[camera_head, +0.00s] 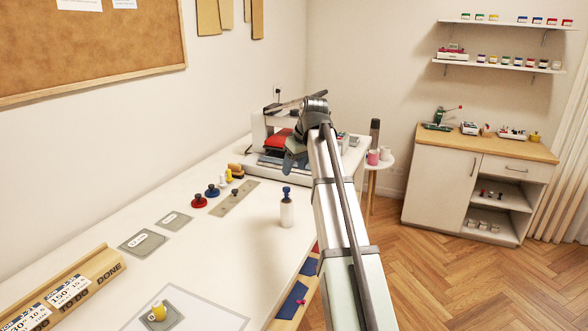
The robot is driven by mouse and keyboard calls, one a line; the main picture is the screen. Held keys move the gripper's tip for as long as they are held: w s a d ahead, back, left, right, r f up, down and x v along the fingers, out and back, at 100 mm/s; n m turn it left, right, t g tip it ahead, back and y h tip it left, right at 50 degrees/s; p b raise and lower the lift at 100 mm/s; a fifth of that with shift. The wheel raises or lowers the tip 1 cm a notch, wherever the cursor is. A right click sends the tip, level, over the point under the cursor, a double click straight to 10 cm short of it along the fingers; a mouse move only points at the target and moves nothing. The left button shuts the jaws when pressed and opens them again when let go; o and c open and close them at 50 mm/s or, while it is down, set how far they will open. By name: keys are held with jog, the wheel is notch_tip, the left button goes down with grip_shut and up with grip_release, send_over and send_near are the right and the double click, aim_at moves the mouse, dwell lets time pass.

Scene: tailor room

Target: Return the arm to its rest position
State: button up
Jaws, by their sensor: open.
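My arm (340,210) reaches from the bottom right up to a raised joint near the middle of the view. From there it bends down to my gripper (289,162), which shows small and dark in front of the press machine (262,128). My gripper is open and I see nothing held in it. It is above the far end of the white table (225,235). The arm hides part of the press and the table's right edge.
A white bottle with a blue top (287,208) stands near the table's right edge. Red (198,201) and blue (212,191) handled pieces stand farther left. A round stool (378,162) stands beyond the arm.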

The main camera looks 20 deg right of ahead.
jog(key=shift+d+f, duration=0.1)
dwell(0.3)
